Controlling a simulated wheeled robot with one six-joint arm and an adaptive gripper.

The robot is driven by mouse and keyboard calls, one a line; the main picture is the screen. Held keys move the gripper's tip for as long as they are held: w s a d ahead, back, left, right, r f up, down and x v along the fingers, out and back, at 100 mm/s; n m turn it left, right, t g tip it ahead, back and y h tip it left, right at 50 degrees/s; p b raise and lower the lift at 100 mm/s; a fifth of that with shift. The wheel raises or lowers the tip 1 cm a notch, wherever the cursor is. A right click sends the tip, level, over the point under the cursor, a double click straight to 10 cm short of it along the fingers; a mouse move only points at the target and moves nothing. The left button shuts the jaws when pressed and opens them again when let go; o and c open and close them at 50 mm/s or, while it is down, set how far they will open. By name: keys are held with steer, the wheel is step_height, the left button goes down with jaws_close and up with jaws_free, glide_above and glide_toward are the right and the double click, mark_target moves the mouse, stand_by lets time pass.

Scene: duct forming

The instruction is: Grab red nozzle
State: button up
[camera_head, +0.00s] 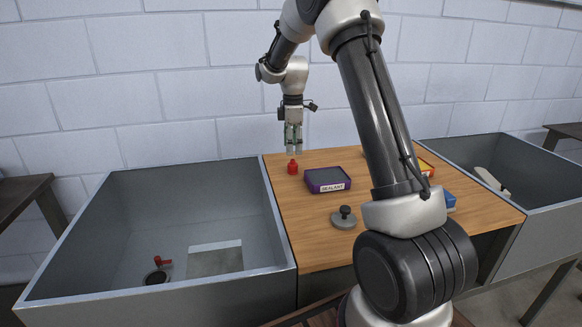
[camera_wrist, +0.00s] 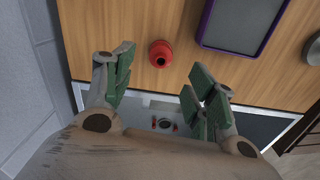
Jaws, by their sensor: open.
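The red nozzle (camera_head: 292,167) stands on the wooden table near its back left edge, just left of the purple-framed box. In the wrist view the red nozzle (camera_wrist: 161,53) is seen from above, beyond the fingertips and roughly between them, a little toward the left finger. My gripper (camera_head: 292,150) hangs pointing down above the nozzle in the head view. My gripper (camera_wrist: 163,72) has its two green-padded fingers spread wide with nothing between them. The nozzle appears apart from both fingers.
A purple-framed box labelled sealant (camera_head: 327,183) lies right of the nozzle. A grey knobbed disc (camera_head: 344,218) is nearer the front. My arm hides part of the table's right side, where a blue item (camera_head: 450,201) shows. Grey sinks flank the table; the left sink (camera_head: 90,235) holds a red-handled part (camera_head: 162,262).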

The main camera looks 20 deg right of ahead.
mark_target(293, 160)
step_height(293, 160, down, 8)
steer(key=shift+r, duration=0.1)
stand_by(0.4)
steer(key=shift+c, duration=0.4)
steer(key=c, duration=0.9)
